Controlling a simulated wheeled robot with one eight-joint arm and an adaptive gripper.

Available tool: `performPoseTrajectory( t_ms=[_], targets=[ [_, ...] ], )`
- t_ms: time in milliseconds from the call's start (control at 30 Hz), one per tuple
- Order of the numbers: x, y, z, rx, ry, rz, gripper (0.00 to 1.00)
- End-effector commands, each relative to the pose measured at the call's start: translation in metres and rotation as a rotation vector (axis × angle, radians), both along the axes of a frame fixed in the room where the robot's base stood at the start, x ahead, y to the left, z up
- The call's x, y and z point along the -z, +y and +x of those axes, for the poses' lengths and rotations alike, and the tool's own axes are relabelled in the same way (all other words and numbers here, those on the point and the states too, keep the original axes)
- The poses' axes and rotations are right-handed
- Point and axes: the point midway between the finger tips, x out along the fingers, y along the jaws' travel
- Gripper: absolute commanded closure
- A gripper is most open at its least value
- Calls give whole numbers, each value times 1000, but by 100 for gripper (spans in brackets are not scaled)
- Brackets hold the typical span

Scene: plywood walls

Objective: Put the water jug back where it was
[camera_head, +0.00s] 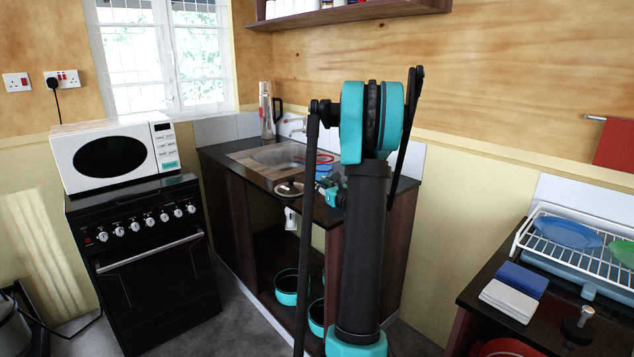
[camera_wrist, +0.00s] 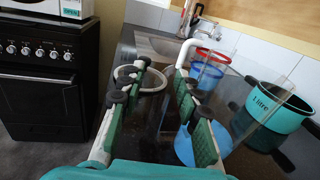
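A tall clear jug-like vessel with a black handle (camera_head: 267,112) stands upright at the back of the counter, left of the tap. Its lower part also shows at the top of the wrist view (camera_wrist: 187,16). I cannot tell for sure that it is the water jug. My gripper (camera_wrist: 161,70) is open over the counter, its green fingers apart with nothing clearly held between them. A white curved tube (camera_wrist: 184,52) runs behind the right finger; what it belongs to is unclear. In the head view my arm partly hides the gripper (camera_head: 327,192).
A pale ring-shaped item (camera_wrist: 152,88) is close to the left finger. Clear vessels with a red rim (camera_wrist: 214,56) and a blue rim (camera_wrist: 207,72) stand right of the sink (camera_head: 270,158). A teal pot (camera_wrist: 277,108) is farther right. The stove (camera_head: 150,270) stands left.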

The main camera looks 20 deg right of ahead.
Motion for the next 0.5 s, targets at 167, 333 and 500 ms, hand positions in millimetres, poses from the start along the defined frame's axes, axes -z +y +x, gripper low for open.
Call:
performPoseTrajectory(
  t_ms=[167,333,500],
  targets=[
    [0,-8,-41,5,0,0,67],
    [0,-14,-79,5,0,0,67],
    [0,-19,-113,5,0,0,67]
  ],
)
